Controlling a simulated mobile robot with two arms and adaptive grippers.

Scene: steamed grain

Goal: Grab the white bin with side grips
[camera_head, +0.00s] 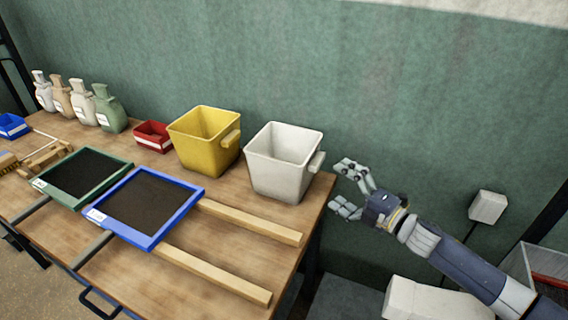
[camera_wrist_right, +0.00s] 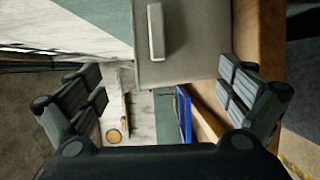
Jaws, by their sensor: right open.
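The white bin (camera_head: 278,168) stands upright on the table's right end, with a side grip (camera_head: 317,162) on its right wall. My right gripper (camera_head: 345,186) is open and empty, just to the right of the bin and apart from it, with its fingers pointing at the grip. In the right wrist view, the bin's wall (camera_wrist_right: 195,55) and its grip (camera_wrist_right: 156,32) show ahead of the open fingers (camera_wrist_right: 166,90). The bin's left side grip is hidden. My left gripper is not in view.
A yellow bin (camera_head: 205,142) stands close to the left of the white one. Blue (camera_head: 188,210) and green (camera_head: 122,177) framed trays, wooden rails (camera_head: 245,222), a small red bin (camera_head: 153,137) and several bottles (camera_head: 108,112) share the wooden table (camera_head: 105,265). A green wall rises behind.

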